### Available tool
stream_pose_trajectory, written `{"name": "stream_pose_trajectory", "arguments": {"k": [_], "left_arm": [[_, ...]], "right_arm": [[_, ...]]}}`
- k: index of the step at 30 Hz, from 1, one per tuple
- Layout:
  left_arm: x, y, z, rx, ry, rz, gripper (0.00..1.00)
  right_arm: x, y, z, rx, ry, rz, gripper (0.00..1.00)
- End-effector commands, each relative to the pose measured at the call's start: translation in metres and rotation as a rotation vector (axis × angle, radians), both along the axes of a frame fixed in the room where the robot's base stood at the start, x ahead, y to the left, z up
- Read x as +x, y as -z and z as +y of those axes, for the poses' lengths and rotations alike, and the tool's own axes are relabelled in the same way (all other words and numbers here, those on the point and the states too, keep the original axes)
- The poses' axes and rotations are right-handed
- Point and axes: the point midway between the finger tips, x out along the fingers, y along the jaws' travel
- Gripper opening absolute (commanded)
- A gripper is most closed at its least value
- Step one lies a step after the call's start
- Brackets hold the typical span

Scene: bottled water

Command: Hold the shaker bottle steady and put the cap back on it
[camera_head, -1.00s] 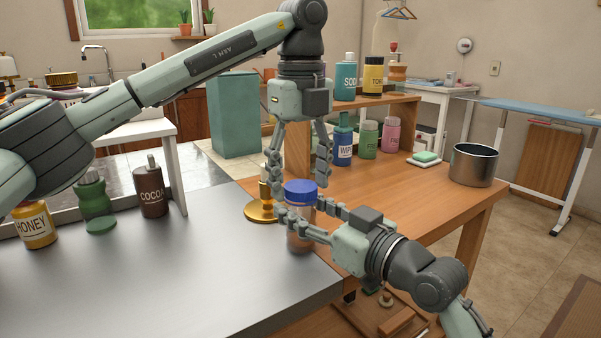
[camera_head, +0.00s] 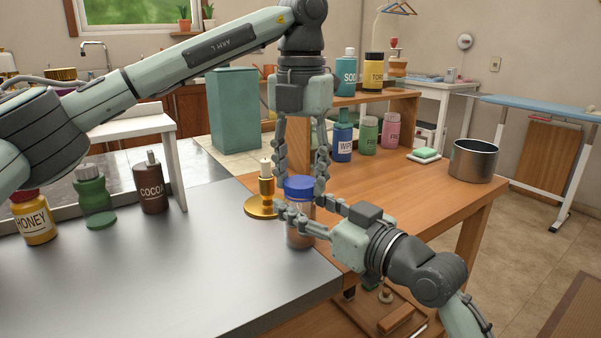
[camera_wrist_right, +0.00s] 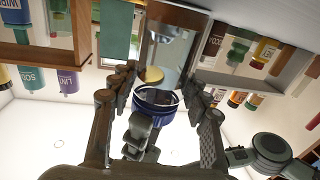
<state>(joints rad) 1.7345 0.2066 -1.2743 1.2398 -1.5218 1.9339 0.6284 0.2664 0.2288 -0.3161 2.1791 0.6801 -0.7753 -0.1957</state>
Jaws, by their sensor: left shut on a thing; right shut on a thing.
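The shaker bottle (camera_head: 300,239) stands upright near the right corner of the metal counter, with brownish contents low in its clear body. Its blue cap (camera_head: 299,186) sits at the top of the bottle; whether it is threaded on cannot be told. My left gripper (camera_head: 300,193) points down from above and is shut on the cap, a finger on each side. My right gripper (camera_head: 302,209) reaches in from the right and is shut on the bottle just below the cap. The right wrist view shows the clear bottle (camera_wrist_right: 172,55) and blue cap (camera_wrist_right: 155,106) between my right fingers (camera_wrist_right: 158,88).
A brass candlestick (camera_head: 263,208) stands close behind-left of the bottle. Honey (camera_head: 38,226), green (camera_head: 94,198) and cocoa (camera_head: 151,188) bottles stand on the counter's left. A metal pot (camera_head: 473,161) is on the wooden table (camera_head: 405,205) at right.

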Motion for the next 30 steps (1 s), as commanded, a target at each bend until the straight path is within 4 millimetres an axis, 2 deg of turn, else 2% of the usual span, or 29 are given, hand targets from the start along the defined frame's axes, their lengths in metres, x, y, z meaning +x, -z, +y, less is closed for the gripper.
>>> {"name": "stream_pose_trajectory", "arguments": {"k": [3, 15, 18, 23, 24, 29, 30], "left_arm": [[-0.0001, 0.0002, 0.0004, 0.002, 0.309, 0.001, 0.10], [-0.0001, 0.0010, 0.0003, 0.001, 1.340, 0.000, 0.10], [-0.0001, 0.0012, 0.0003, 0.001, 1.520, 0.000, 0.10], [-0.0001, 0.0011, 0.0003, 0.001, 1.531, 0.000, 0.10], [-0.0001, 0.0011, 0.0003, 0.001, 1.531, 0.001, 0.48], [-0.0001, 0.0011, 0.0002, 0.001, 1.530, 0.001, 0.68], [0.0000, 0.0011, 0.0001, 0.001, 1.530, 0.001, 0.69]], "right_arm": [[0.0003, 0.0002, -0.0005, 0.000, 0.001, 0.000, 0.00], [0.0004, 0.0002, -0.0006, 0.000, 0.001, 0.000, 0.00], [0.0004, 0.0001, -0.0006, 0.000, 0.001, 0.000, 0.00], [0.0004, 0.0001, -0.0006, -0.001, 0.001, -0.001, 0.00], [0.0003, 0.0001, -0.0005, -0.001, 0.001, -0.001, 0.00], [0.0003, 0.0001, -0.0005, -0.001, 0.001, -0.001, 0.00], [0.0003, 0.0001, -0.0004, -0.001, 0.001, -0.001, 0.00]]}}
